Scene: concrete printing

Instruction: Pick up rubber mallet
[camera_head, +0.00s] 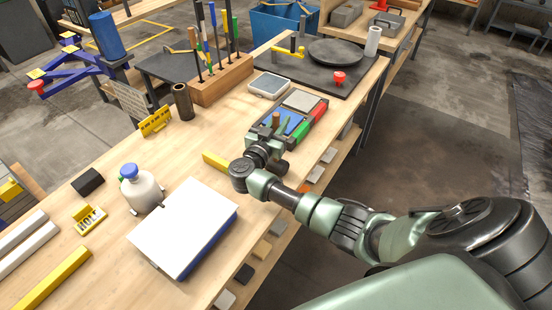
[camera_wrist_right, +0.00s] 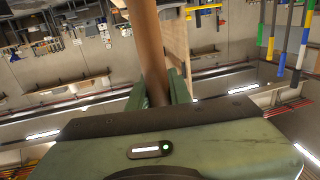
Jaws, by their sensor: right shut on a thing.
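My right gripper (camera_head: 268,136) is over the workbench, at the near edge of a tray with blue, green and red parts. It is shut on a brown wooden handle, which I take to be the rubber mallet's; its short end (camera_head: 276,119) sticks up beside the fingers. In the right wrist view the handle (camera_wrist_right: 150,45) runs up from between the green fingers (camera_wrist_right: 160,92). A dark rounded piece (camera_head: 281,167) shows just below the wrist; I cannot tell if it is the mallet head. My left gripper is not in view.
The tray (camera_head: 318,118) lies close to the gripper. A wooden tool block (camera_head: 222,82) stands behind it, with a dark cylinder (camera_head: 182,102) to its left. A white binder-like box (camera_head: 185,228) and a white bottle (camera_head: 140,190) stand nearer. The bench's right edge is under my arm.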

